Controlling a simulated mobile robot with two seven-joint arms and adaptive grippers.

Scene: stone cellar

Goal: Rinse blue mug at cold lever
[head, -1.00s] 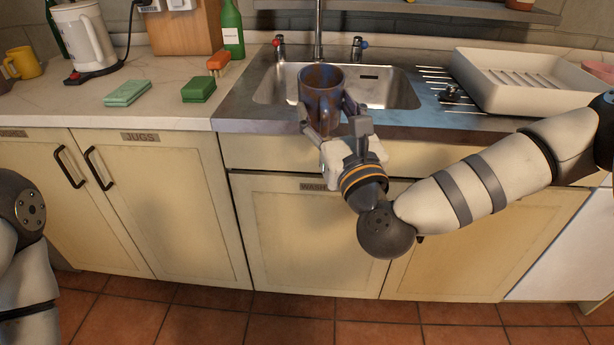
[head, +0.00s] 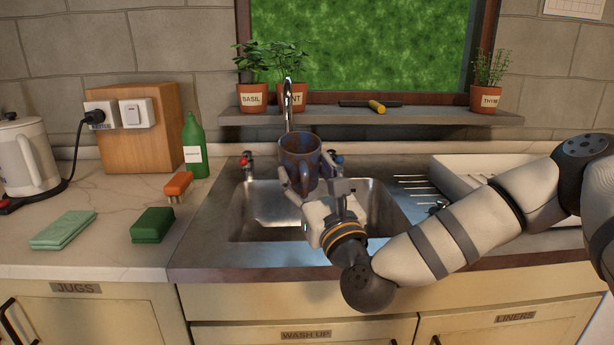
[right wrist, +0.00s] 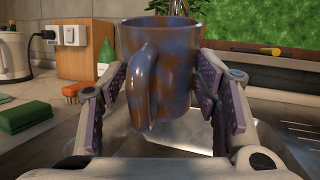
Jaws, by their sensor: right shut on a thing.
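The blue mug (head: 299,158), mottled with brown patches, is upright above the sink. My right gripper (head: 311,182) is shut on it, with a finger on each side. In the right wrist view the mug (right wrist: 172,60) fills the middle, its handle towards the camera. The tap spout (head: 288,95) rises behind the mug; its outlet is hard to make out and I see no water stream. The cold lever (head: 335,160), blue-tipped, is right of the mug, partly hidden. The red-tipped lever (head: 246,159) is left of the mug. My left gripper is out of view.
The steel sink (head: 384,208) lies below the mug. A green bottle (head: 193,148), an orange brush (head: 178,185) and a dark green sponge (head: 152,224) are on the left counter. A plant shelf (head: 400,116) hangs behind.

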